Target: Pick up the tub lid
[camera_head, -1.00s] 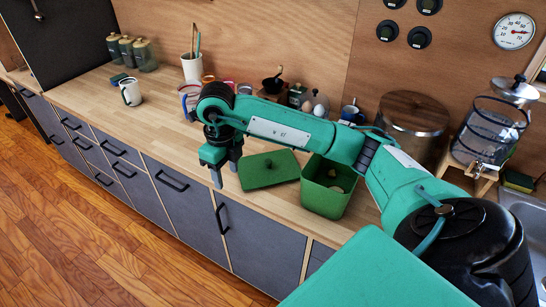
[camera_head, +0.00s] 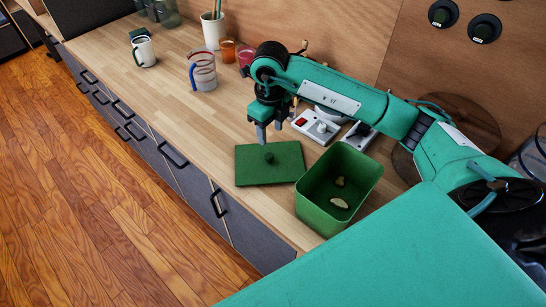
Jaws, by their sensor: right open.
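The tub lid (camera_head: 250,171) is a flat green rectangle with a dark round knob (camera_head: 269,157) in its middle. It lies on the wooden counter, left of the open green tub (camera_head: 318,214). Small pale pieces (camera_head: 340,202) lie inside the tub. My right gripper (camera_head: 270,134) is open and empty, pointing down just behind and above the knob; I cannot tell the exact gap. My right arm reaches in from the right, above the tub's far side. My left gripper is not in view.
A white device with a red switch (camera_head: 316,125) stands behind the lid. A clear striped cup (camera_head: 202,72), a white mug (camera_head: 144,51) and a utensil holder (camera_head: 213,29) stand further left. The counter (camera_head: 190,120) left of the lid is clear; its front edge drops to drawers.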

